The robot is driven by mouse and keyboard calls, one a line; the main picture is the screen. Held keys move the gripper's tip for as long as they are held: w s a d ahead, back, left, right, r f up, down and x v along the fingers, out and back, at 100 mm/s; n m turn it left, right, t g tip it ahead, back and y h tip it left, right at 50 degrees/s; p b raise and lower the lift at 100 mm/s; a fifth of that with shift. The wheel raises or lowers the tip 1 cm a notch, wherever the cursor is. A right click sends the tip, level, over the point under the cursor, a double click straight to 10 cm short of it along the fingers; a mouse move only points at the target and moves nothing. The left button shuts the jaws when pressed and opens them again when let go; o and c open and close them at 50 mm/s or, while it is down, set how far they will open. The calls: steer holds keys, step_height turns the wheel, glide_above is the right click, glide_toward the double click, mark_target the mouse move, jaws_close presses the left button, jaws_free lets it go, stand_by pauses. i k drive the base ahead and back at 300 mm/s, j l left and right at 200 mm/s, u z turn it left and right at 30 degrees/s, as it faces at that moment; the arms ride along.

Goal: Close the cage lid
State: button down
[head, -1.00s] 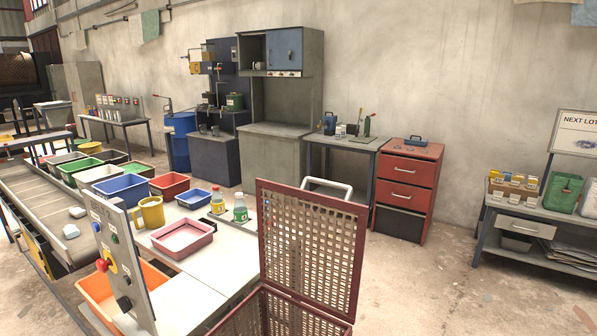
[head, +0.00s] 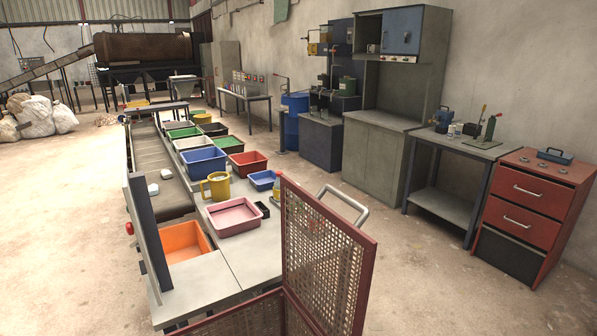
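The cage lid (head: 325,262) is a red-framed panel of perforated mesh. It stands upright, open, at the bottom centre of the head view. A pale bar handle (head: 343,203) sticks out from its upper edge on the far side. The cage body (head: 240,318) shows only as a red rim and a bit of mesh at the bottom edge; the rest is cut off. My gripper is not in view.
A work table (head: 250,245) behind the lid holds an orange bin (head: 185,241), a pink tray (head: 235,216), a yellow mug (head: 216,186) and several coloured bins. A control panel (head: 148,235) stands at its near left. A red drawer cabinet (head: 535,205) is at right; open floor lies between.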

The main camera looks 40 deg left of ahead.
mark_target(367, 243)
steer(key=i+u, duration=0.15)
steer(key=u, duration=0.3)
steer(key=i+u, duration=0.2)
steer(key=u, duration=0.3)
steer(key=i+u, duration=0.15)
steer(key=u, duration=0.3)
steer(key=i+l+u, duration=0.15)
steer(key=u, duration=0.3)
steer(key=i+l+u, duration=0.1)
steer(key=u, duration=0.4)
steer(key=l, duration=0.1)
